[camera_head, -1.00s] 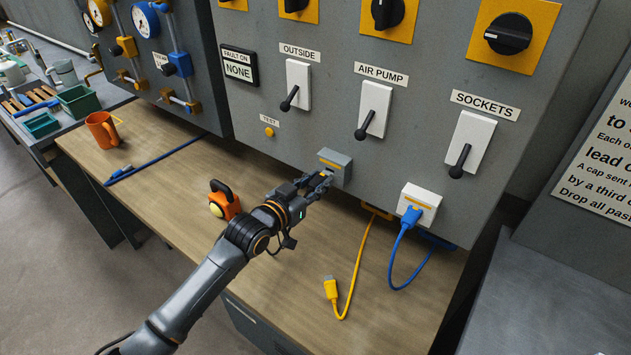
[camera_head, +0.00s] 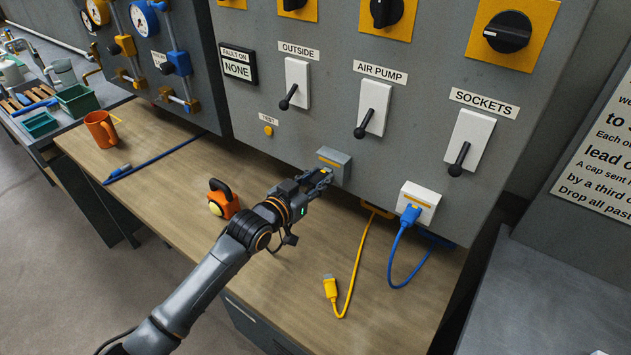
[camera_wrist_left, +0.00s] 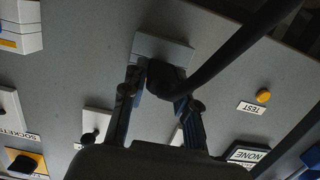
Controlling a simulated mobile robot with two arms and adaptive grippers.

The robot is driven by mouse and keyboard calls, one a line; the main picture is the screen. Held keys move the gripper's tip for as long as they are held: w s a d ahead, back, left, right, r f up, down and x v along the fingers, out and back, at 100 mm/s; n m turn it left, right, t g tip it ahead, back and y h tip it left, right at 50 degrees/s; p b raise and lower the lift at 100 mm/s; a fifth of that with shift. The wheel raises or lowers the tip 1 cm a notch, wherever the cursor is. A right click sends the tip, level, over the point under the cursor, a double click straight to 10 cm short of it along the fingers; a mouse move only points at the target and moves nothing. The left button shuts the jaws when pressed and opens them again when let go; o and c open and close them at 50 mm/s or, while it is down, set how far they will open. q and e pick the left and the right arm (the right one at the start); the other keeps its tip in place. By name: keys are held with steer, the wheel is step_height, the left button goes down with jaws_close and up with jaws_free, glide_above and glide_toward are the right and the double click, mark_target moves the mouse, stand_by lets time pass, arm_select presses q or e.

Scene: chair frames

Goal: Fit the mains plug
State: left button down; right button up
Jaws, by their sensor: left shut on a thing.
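My left gripper (camera_head: 322,178) is at the small grey socket box (camera_head: 333,165) low on the panel. In the left wrist view its two fingers (camera_wrist_left: 160,105) are shut on a black plug (camera_wrist_left: 166,80), with a thick black cable (camera_wrist_left: 235,50) running to the upper right. The plug's front is up against the grey socket box (camera_wrist_left: 178,50) or very near it; how far it is in cannot be told. In the head view the gripper hides the plug. My right gripper is not in view.
A blue plug (camera_head: 411,214) sits in the white socket box (camera_head: 420,197) to the right. A yellow plug (camera_head: 330,287) with its cable lies on the bench (camera_head: 285,310). An orange padlock-shaped object (camera_head: 223,202) and an orange mug (camera_head: 101,130) stand left. Switch levers (camera_head: 373,110) project above.

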arm_select(q)
steer(key=shift+b+x, duration=0.35)
steer(key=shift+x, duration=0.55)
steer(key=shift+r, duration=0.2)
steer(key=c, duration=0.9)
jaws_free()
steer(key=shift+c, duration=0.2)
steer(key=v, duration=1.2)
steer(key=shift+f, duration=0.15)
